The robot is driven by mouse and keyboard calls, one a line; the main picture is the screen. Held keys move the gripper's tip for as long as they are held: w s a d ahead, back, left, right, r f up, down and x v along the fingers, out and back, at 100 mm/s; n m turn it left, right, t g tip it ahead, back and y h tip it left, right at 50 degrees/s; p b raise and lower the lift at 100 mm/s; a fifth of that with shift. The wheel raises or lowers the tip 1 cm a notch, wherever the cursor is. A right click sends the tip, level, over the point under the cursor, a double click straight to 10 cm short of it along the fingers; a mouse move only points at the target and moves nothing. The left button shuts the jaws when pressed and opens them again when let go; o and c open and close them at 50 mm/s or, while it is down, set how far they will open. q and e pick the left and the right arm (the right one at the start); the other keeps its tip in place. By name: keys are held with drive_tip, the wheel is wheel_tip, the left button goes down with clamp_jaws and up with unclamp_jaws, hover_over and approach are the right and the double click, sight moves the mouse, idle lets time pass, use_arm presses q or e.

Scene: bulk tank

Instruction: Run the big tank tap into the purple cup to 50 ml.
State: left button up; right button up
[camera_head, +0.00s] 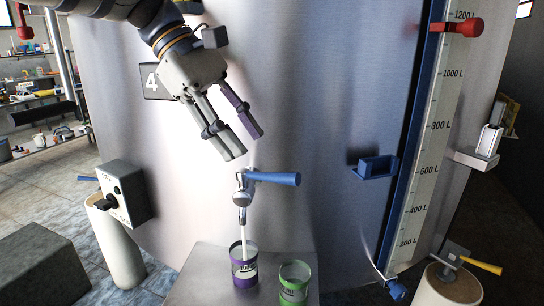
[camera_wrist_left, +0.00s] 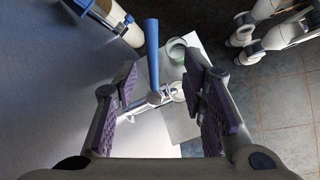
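The tap (camera_head: 242,190) sticks out of the big steel tank. Its blue handle (camera_head: 273,178) points right. A pale stream (camera_head: 243,235) runs from the spout into the purple cup (camera_head: 244,271) below. The fill level against the cup's marks is too small to read. My left gripper (camera_head: 242,147) is open and empty, above the tap and apart from it. In the left wrist view the blue handle (camera_wrist_left: 152,50) shows beyond the gap between the open fingers (camera_wrist_left: 165,105). My right gripper does not show in the head view.
A green cup (camera_head: 294,283) stands right of the purple one on a grey stand (camera_head: 205,275). A switch box (camera_head: 123,192) is at left. A blue bracket (camera_head: 375,167) and a litre scale (camera_head: 437,125) are on the tank at right.

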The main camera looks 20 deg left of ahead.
use_arm(q)
drive_tip(key=y, duration=0.2)
approach(280, 172)
wheel_tip(280, 172, up, 2)
drive_tip(key=n, duration=0.1)
drive_tip(key=shift+t, duration=0.3)
drive_tip(key=x, duration=1.1)
drive_tip(key=shift+s+a+f+p, duration=0.25)
drive_tip(key=shift+s+f+p, duration=0.05)
drive_tip(key=shift+s+f, duration=0.05)
clamp_jaws()
